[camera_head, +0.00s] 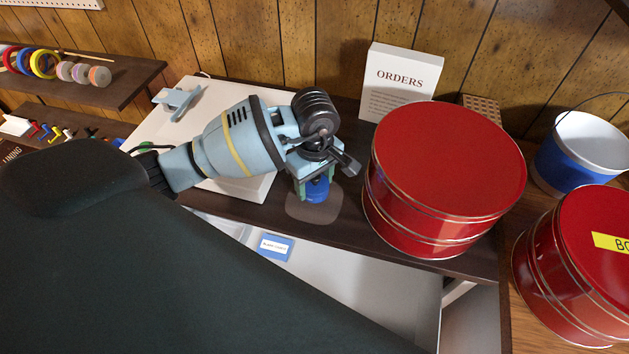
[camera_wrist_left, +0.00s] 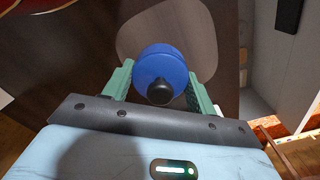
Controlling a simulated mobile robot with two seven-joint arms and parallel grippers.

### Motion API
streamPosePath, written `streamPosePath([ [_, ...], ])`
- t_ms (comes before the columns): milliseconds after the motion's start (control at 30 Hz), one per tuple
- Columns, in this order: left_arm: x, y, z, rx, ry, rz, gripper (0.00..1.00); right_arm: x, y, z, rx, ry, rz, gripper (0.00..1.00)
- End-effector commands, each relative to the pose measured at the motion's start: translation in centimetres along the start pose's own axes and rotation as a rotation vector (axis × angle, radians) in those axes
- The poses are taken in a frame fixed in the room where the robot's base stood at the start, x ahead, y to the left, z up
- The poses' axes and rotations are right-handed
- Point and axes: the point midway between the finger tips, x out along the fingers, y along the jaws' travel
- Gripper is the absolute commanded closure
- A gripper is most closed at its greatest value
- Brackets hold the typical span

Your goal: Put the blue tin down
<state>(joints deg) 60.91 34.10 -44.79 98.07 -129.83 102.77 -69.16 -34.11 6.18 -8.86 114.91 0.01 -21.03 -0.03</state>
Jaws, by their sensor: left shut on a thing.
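The blue tin (camera_head: 315,190) is held between the fingers of my left gripper (camera_head: 314,184), over or on a lighter rounded patch (camera_head: 313,209) on the dark wooden top. In the left wrist view the tin (camera_wrist_left: 160,66) is round and blue with a black knob, between the two green fingers of my left gripper (camera_wrist_left: 157,82). The patch (camera_wrist_left: 140,25) shows beyond it. I cannot tell whether the tin's bottom touches the surface. My right gripper is not in view.
A large red tin (camera_head: 448,165) stands close to the right of my left gripper. An orders sign (camera_head: 400,85) stands behind. A white board (camera_head: 245,185) lies to the left. A second red tin (camera_head: 580,265) and a blue-and-white bucket (camera_head: 583,155) are at the right.

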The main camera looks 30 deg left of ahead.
Motion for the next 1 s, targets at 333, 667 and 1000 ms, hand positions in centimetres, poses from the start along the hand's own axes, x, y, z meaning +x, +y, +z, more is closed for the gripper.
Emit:
streamPosePath([
  [333, 0.56, 0.03, 0.01, 0.000, 0.000, 0.001, 0.68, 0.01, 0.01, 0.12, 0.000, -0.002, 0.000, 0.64],
  [667, 0.80, 0.00, 0.02, 0.000, 0.000, 0.001, 0.21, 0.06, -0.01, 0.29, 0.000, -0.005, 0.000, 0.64],
  [1000, 0.02, 0.09, 0.02, 0.000, 0.001, 0.004, 0.21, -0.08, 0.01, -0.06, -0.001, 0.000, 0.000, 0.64],
])
